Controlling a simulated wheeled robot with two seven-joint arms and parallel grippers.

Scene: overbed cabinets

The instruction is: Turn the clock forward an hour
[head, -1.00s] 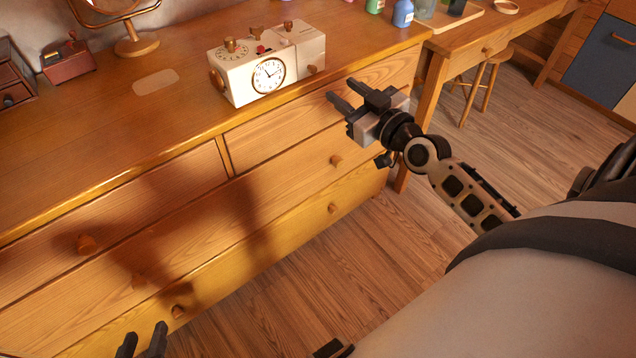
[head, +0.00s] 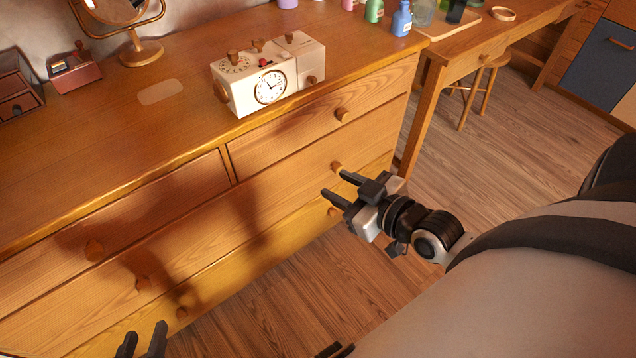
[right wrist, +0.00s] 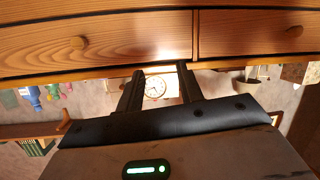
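The clock (head: 270,87) is a white round dial set in the front of a cream box (head: 238,97) with brown knobs, standing upright on the dresser top. Its hands are too small to read surely. One knob (head: 221,92) is on the box's left side, another (head: 311,79) on the front right, and several on top. The clock face also shows in the right wrist view (right wrist: 155,88), between the fingers. My right gripper (head: 334,186) is open and empty, in front of the drawers, below and right of the box. My left gripper (head: 143,340) is at the bottom left edge, its fingers apart, touching nothing visible.
The wooden dresser (head: 120,120) has drawers with round knobs facing me. A mirror (head: 125,25) and a small red-brown box (head: 74,72) stand left on it. Bottles (head: 402,18) stand right of the clock box. A desk (head: 480,45) and stool (head: 478,95) are at the right.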

